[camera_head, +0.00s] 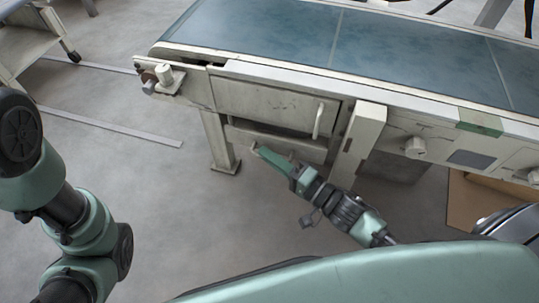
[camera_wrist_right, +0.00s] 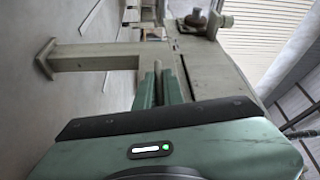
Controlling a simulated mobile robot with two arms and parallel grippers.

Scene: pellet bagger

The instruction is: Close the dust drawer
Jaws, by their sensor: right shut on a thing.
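The dust drawer (camera_head: 290,145) appears to be the low, pale metal drawer under the conveyor's side panel, with a dark gap above its front. How far it stands out is hard to tell. My right gripper (camera_head: 260,152) reaches in from below right, its green fingers at the left part of the drawer front. In the right wrist view its fingers (camera_wrist_right: 157,88) are close together on a thin pale edge, apparently the drawer's. The exact contact is partly hidden. My left arm shows at the left, but its gripper is out of view.
The conveyor (camera_head: 340,40) with a blue belt runs above. A side panel (camera_head: 265,103) with an upright handle (camera_head: 318,121) sits over the drawer. A support leg (camera_head: 218,142) stands left, a post (camera_head: 358,145) right. A cardboard box (camera_head: 475,200) lies at right. Floor in front is clear.

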